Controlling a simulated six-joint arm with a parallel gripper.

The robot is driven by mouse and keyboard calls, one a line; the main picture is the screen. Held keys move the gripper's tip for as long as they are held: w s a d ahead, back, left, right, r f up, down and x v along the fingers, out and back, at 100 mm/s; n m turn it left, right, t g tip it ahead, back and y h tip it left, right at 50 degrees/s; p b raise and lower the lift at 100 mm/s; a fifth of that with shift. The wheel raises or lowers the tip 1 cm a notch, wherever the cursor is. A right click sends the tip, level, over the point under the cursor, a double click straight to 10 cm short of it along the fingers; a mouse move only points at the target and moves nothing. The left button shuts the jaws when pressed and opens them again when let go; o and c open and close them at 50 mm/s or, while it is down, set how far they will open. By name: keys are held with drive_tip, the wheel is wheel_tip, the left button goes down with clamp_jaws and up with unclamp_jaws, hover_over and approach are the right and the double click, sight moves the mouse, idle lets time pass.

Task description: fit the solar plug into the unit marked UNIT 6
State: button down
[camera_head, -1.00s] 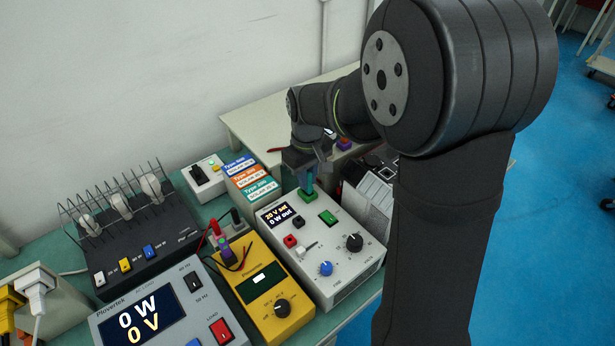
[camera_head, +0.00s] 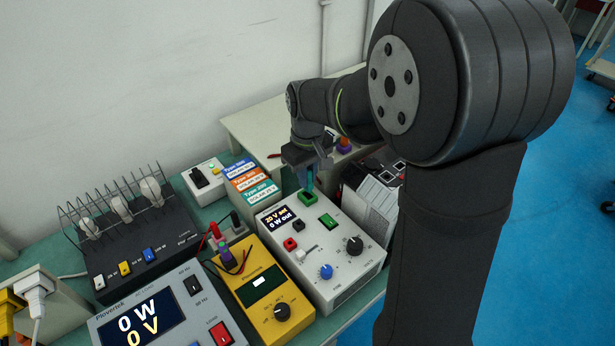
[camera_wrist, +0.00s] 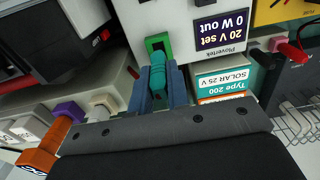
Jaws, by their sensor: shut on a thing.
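My gripper (camera_head: 309,172) is shut on the teal solar plug (camera_wrist: 158,76), between two blue fingers in the wrist view. The plug points at a green socket (camera_wrist: 157,43) on the white Plovertek supply (camera_wrist: 178,22). In the head view this green socket (camera_head: 307,195) is at the supply's back edge, directly below my gripper. The plug's tip is at the socket's mouth; I cannot tell whether any of it is inside. No UNIT 6 mark is legible. A grey and black unit (camera_head: 372,190) stands right of the supply, partly hidden by my arm.
Type labels (camera_head: 250,178) stand left of my gripper. A yellow meter (camera_head: 265,285) is left of the supply; a black rack (camera_head: 140,245) and a load box (camera_head: 160,320) are farther left. A purple and orange plug (camera_head: 344,144) lies behind. The pale table top (camera_head: 265,120) has free room.

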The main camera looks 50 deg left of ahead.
drive_tip(key=shift+r, duration=0.15)
drive_tip(key=shift+w+r, duration=0.1)
drive_tip(key=shift+w, duration=0.05)
drive_tip(key=w+d+r+m, duration=0.2)
drive_tip(key=w+r+m, duration=0.1)
drive_tip(key=w, duration=0.2)
drive_tip(key=w+d+r+m, duration=0.2)
drive_tip(key=w+r+m, duration=0.1)
drive_tip(key=w, duration=0.3)
drive_tip(key=w+d+r+m, duration=0.2)
drive_tip(key=w+r+m, duration=0.1)
drive_tip(key=w+m, duration=0.2)
drive_tip(key=shift+w+d+r, duration=0.25)
drive_tip(key=shift+w+d, duration=0.05)
drive_tip(key=shift+w, duration=0.3)
drive_tip(key=w+d+r+m, duration=0.3)
drive_tip(key=w+d+m, duration=0.3)
drive_tip(key=w+m, duration=0.1)
drive_tip(key=shift+w+d+r, duration=0.25)
drive_tip(key=shift+d+r, duration=0.1)
drive_tip(key=shift+d, duration=0.05)
drive_tip(key=shift+f, duration=2.95)
